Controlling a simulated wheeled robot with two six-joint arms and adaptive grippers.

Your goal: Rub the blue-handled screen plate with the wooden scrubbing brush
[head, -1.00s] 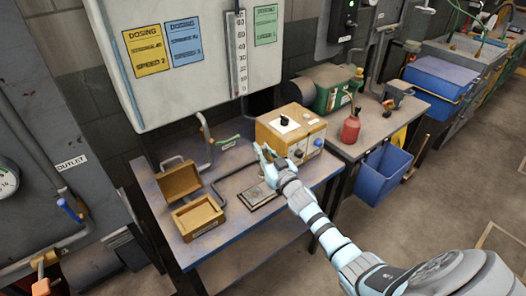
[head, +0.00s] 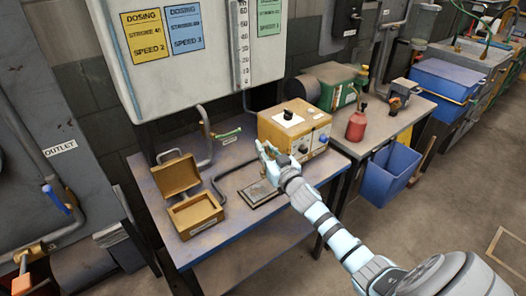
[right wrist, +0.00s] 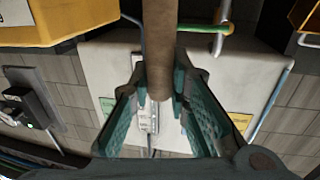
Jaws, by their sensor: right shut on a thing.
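The screen plate (head: 259,192) is a flat dark panel with a pale frame, lying on the blue-edged bench; its handle cannot be made out. My right gripper (head: 266,152) is above the bench, just behind the plate and in front of the yellow control box. In the right wrist view its green fingers (right wrist: 160,105) are shut on a brown wooden rod (right wrist: 160,45), which looks like the brush handle. The brush head and bristles are not visible, so I cannot tell whether they touch the plate. My left gripper is not in view.
An open wooden box (head: 196,214) stands left of the plate. The yellow control box (head: 294,130) is close behind my right gripper. A red bottle (head: 356,126) stands on the neighbouring bench. A bent grey pipe and the dosing tank (head: 190,70) are behind.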

